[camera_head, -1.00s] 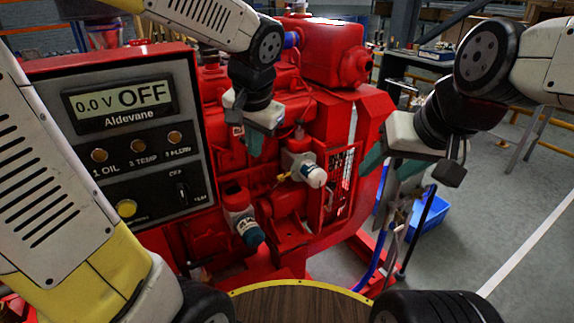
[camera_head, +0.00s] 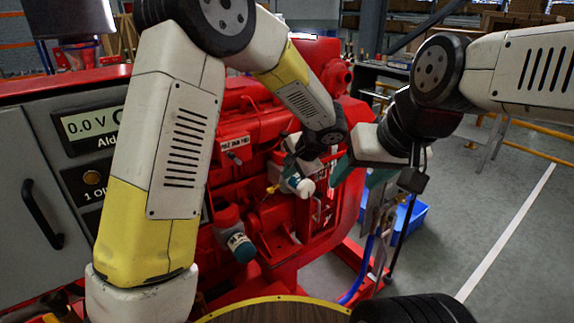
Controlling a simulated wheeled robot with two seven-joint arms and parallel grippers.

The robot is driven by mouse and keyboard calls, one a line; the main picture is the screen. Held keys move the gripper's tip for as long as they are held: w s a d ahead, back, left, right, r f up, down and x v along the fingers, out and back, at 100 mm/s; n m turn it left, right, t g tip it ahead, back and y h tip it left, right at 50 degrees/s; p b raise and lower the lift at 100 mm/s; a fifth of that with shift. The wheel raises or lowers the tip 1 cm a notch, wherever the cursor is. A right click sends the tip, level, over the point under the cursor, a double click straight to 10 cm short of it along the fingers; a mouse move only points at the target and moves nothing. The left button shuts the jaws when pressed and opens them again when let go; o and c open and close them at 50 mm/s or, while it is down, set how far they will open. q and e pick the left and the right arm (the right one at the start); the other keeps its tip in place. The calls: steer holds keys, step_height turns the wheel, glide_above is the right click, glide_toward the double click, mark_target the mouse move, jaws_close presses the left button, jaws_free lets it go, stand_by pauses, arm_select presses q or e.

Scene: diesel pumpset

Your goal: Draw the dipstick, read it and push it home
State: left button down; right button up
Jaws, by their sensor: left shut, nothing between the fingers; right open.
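The red diesel engine (camera_head: 262,125) fills the middle of the head view. A small yellow piece (camera_head: 272,189) shows low on its side, left of a white-capped cylinder (camera_head: 302,187); I cannot tell whether it is the dipstick's handle. My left gripper (camera_head: 289,170) is shut and empty, close to the engine side just above the white-capped cylinder; its wrist partly hides it. I cannot tell whether it touches anything. My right gripper (camera_head: 360,177) is open and empty, in front of the engine's right end, with its teal fingers apart.
The grey control panel (camera_head: 75,185) on the left is partly hidden by my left arm. A wooden round top (camera_head: 275,312) is at the bottom. A blue crate (camera_head: 408,218) stands on the floor; open floor lies right.

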arm_select(q)
glide_toward(267, 195)
steer(key=shift+w+d+f, duration=0.2)
steer(key=shift+w, duration=0.1)
steer(key=x, duration=1.1)
steer(key=shift+a+f, duration=0.15)
steer(key=shift+f, duration=0.15)
